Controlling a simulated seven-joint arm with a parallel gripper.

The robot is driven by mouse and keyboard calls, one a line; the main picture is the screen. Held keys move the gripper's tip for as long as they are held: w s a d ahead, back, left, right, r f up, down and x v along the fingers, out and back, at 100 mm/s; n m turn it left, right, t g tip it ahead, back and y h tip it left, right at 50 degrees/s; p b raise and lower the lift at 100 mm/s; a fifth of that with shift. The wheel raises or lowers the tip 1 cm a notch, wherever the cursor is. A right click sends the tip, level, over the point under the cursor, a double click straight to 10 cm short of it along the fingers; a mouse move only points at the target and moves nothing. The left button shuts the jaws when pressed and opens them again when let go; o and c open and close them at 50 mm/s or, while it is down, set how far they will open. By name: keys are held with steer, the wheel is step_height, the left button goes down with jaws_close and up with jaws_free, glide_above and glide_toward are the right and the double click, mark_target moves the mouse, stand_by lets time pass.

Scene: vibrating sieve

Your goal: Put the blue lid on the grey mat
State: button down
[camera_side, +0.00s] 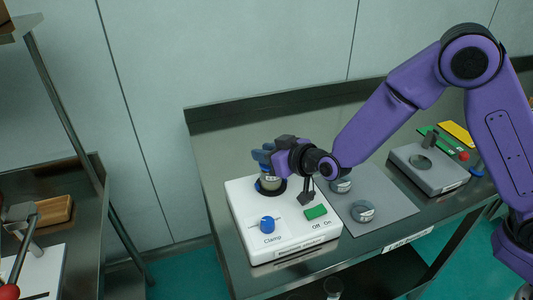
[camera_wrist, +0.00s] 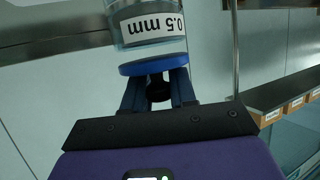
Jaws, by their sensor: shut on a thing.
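The blue lid (camera_wrist: 152,64) is between my gripper's fingers (camera_wrist: 158,88) in the wrist view. It is at the top of a clear sieve stack with a "0.5 mm" label (camera_wrist: 153,30), which shows upside down there. I cannot tell whether lid and stack touch. In the side view my gripper (camera_side: 264,157) is at the top of the stack (camera_side: 270,183) on the white shaker (camera_side: 240,205); the lid is hard to make out there. The grey mat (camera_side: 398,205) lies right of the shaker, with two round metallic pieces (camera_side: 341,185) (camera_side: 362,211) on it.
The shaker has a blue clamp knob (camera_side: 267,224) and a green switch (camera_side: 316,212) at its front. A grey device (camera_side: 430,172) stands right of the mat, with green and yellow flat pieces (camera_side: 456,132) behind it. The mat's right part is bare.

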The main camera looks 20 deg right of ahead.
steer(key=shift+f, duration=0.35)
steer(key=shift+f, duration=0.1)
steer(key=c, duration=0.9)
jaws_free()
steer(key=v, duration=1.7)
steer(key=shift+s+d, duration=0.15)
steer(key=shift+s, duration=0.05)
